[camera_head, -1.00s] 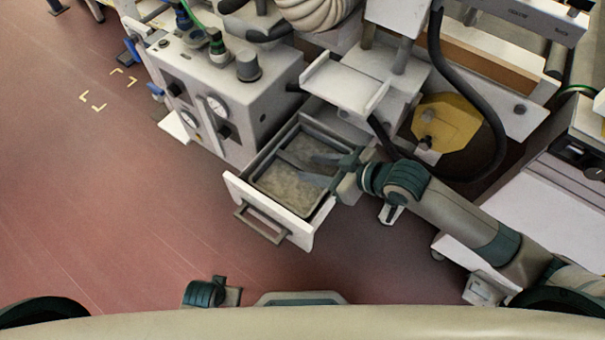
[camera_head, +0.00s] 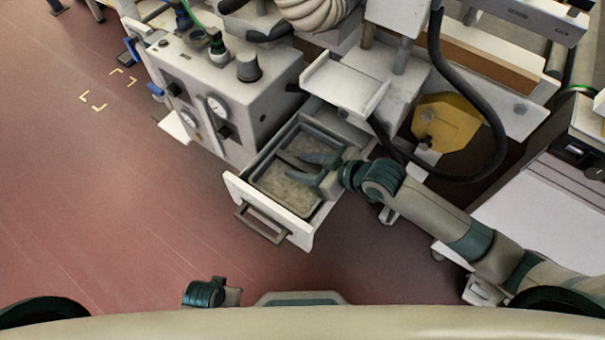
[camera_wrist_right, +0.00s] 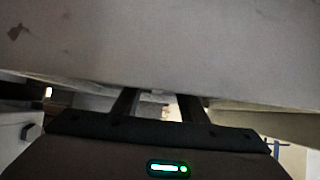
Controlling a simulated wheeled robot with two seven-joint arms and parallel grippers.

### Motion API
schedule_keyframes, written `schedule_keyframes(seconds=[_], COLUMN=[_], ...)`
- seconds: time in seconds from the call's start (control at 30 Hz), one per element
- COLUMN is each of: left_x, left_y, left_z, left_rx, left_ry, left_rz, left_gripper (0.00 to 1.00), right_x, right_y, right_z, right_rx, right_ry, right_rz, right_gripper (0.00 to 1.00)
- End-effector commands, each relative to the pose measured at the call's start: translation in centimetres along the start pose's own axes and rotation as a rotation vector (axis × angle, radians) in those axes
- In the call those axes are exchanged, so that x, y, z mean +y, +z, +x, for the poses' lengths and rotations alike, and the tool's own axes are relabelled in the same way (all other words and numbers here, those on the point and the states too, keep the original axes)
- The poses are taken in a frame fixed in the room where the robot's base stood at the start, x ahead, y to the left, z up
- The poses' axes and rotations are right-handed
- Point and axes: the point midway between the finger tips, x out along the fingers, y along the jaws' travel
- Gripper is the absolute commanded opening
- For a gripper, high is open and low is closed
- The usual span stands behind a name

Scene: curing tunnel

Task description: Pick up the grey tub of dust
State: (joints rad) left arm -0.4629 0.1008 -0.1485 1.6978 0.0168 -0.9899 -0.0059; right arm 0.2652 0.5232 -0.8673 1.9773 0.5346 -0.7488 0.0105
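The grey tub of dust (camera_head: 271,199) sits inside the pulled-out white drawer (camera_head: 291,228), filled with grey-brown dust. My right gripper (camera_head: 292,164) reaches in from the right, over the tub, its two fingers apart. I cannot tell whether they touch the tub or dust. Part of the tub is hidden under the fingers. In the right wrist view the two dark fingers (camera_wrist_right: 158,105) are apart, below a large pale grey surface that fills the upper picture. My left gripper (camera_head: 232,296) shows only as a small part at the bottom edge, far from the tub; its fingers are unclear.
The drawer has a dark handle (camera_head: 262,228) on its front. A grey machine box with gauges (camera_head: 220,107) stands left of it. A white shelf (camera_head: 344,86) overhangs at the back right, with a black hose (camera_head: 496,145) and yellow part (camera_head: 445,121) beyond. The red floor at left is clear.

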Motion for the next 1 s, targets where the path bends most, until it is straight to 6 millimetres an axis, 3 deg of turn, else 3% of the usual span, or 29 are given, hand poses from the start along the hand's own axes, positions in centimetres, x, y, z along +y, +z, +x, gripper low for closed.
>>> schedule_keyframes(seconds=[0.3,0.47,0.83,1.0], left_x=[0.0,0.0,0.0,0.0], left_y=[0.0,0.0,0.0,0.0], left_z=[0.0,0.0,-0.1,-0.1], left_rx=[0.0,0.0,0.001,0.004], left_ry=[0.0,0.0,0.0,0.0], left_rz=[0.0,0.0,0.0,0.0], left_gripper=[0.36,0.36,0.36,0.36], right_x=[0.0,0.0,0.0,0.1], right_y=[0.0,0.0,-0.2,-1.3], right_z=[0.0,0.0,-0.2,-0.9], right_rx=[0.0,0.0,0.001,0.004], right_ry=[0.0,0.0,0.0,0.0], right_rz=[0.0,0.0,0.0,-0.002], right_gripper=[0.39,0.01,0.0,0.0])
